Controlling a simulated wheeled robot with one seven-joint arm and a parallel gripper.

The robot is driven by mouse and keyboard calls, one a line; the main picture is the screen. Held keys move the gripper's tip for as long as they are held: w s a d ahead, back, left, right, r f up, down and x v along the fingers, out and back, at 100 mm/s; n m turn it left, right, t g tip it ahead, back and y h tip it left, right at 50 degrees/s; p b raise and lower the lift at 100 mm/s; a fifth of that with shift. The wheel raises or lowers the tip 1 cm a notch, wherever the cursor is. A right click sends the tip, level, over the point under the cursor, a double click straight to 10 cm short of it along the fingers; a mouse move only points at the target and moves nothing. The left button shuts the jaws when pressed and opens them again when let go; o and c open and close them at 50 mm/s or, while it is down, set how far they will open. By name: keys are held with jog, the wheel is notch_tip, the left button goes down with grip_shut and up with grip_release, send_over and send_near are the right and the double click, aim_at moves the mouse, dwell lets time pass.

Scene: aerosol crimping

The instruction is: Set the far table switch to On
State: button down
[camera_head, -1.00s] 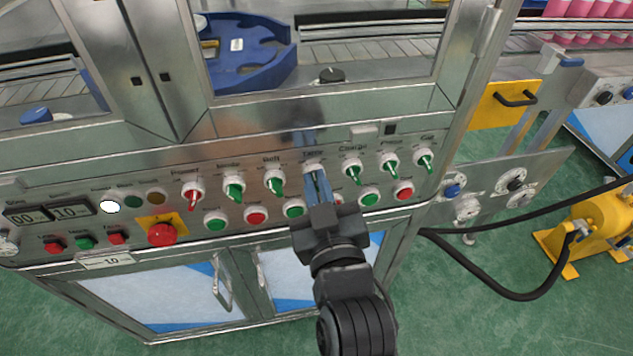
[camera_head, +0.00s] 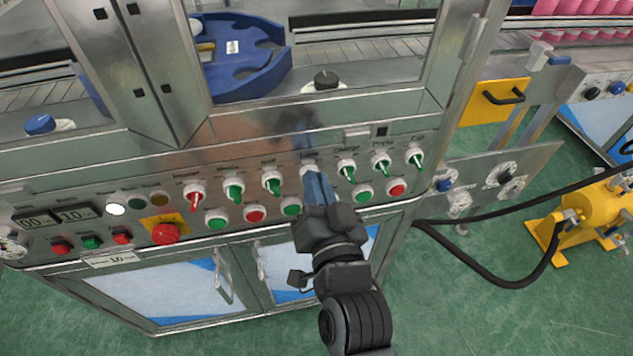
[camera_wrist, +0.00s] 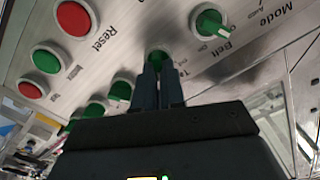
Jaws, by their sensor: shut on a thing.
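The table switch (camera_wrist: 157,57) is a green rotary knob on the steel control panel, fourth in the upper row. Its label is partly hidden and only its start shows in the wrist view. My gripper (camera_head: 316,180) is at this knob in the head view, its blue-grey fingers reaching up to the panel. In the wrist view my gripper (camera_wrist: 158,75) has its two fingertips on either side of the knob, shut on it. The fingers hide most of the knob, so I cannot tell which way it points.
The belt switch (camera_head: 272,184) is just left and the charge switch (camera_head: 347,168) just right. A red-handled power switch (camera_head: 194,196) is farther left. Green and red push buttons (camera_head: 255,215) sit below. A red emergency stop (camera_head: 165,234) is at left.

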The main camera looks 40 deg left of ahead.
dwell(0.4)
jog(key=c, duration=1.2)
grip_release()
jog(key=b+v, duration=0.2)
jog(key=v, duration=0.5)
jog(key=shift+s+d, duration=0.25)
jog(key=shift+d, duration=0.05)
